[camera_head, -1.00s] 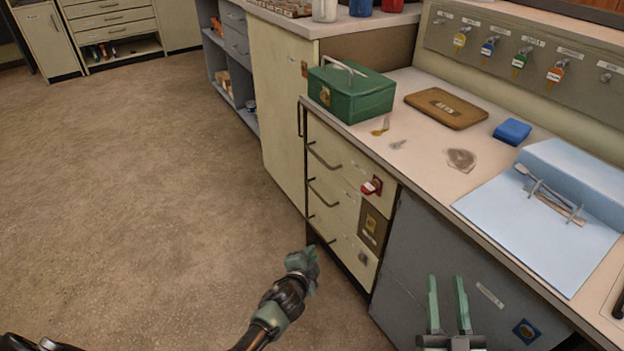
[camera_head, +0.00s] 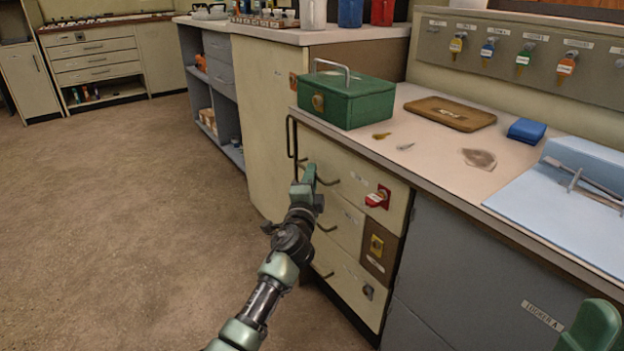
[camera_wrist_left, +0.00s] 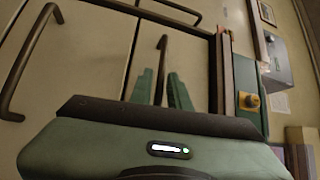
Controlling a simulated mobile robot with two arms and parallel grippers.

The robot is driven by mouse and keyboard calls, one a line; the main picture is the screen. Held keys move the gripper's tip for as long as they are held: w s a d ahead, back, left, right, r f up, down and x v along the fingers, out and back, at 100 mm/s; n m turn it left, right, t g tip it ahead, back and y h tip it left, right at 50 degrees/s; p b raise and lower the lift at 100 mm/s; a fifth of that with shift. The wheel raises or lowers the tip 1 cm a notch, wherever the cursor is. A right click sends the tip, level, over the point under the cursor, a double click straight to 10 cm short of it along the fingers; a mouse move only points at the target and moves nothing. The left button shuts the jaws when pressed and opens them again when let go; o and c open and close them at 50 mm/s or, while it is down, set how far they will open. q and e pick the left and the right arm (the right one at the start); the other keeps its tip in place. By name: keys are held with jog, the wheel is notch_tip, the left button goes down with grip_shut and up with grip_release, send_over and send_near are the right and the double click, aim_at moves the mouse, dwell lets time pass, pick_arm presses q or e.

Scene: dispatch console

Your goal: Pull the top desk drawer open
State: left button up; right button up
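The top desk drawer (camera_head: 345,190) has a cream front, a dark bar handle (camera_head: 328,181) and a red-tagged lock piece (camera_head: 378,198). Its front looks flush with the cabinet. My left gripper (camera_head: 308,178) is at the handle's left end, in front of the drawer, and hides part of it. In the left wrist view its two green fingers (camera_wrist_left: 162,90) stand apart, with a dark handle bar (camera_wrist_left: 161,62) showing between or just beyond them; contact cannot be told. Only a green piece of my right gripper (camera_head: 594,326) shows at the lower right corner.
Lower drawers (camera_head: 345,270) sit below, with a yellow lock (camera_head: 377,245). A tall cabinet (camera_head: 262,125) is at the left. The floor (camera_head: 120,230) is clear.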

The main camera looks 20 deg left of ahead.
pick_arm(q)
jog(key=shift+w+a, duration=0.1)
jog(key=shift+w, duration=0.45)
grip_shut()
dwell(1.0)
